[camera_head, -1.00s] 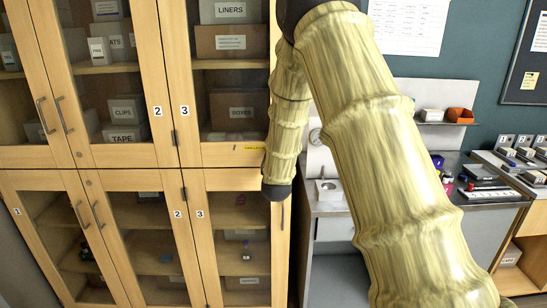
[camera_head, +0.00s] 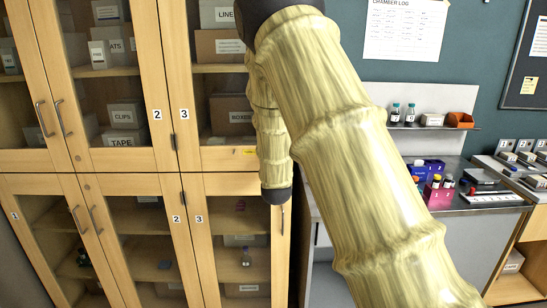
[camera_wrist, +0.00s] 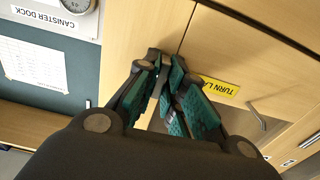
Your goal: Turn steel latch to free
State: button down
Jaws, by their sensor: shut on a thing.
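In the wrist view, my gripper (camera_wrist: 165,65) has its green-padded fingers together at the seam between two wooden cabinet panels. It is shut on the steel latch, which the fingertips hide almost fully, so its angle cannot be told. A yellow label (camera_wrist: 220,86), partly covered by a finger and starting "TURN LA", is just beside the fingers. My arm hides the gripper and latch in the head view.
A steel door handle (camera_wrist: 257,117) is near the label in the wrist view. A canister dock panel (camera_wrist: 60,15) and wall sheet are across the seam.

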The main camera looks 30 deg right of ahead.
jog(key=c, duration=1.5)
grip_release()
jog(key=v, duration=1.2)
jog(key=shift+f, duration=0.1)
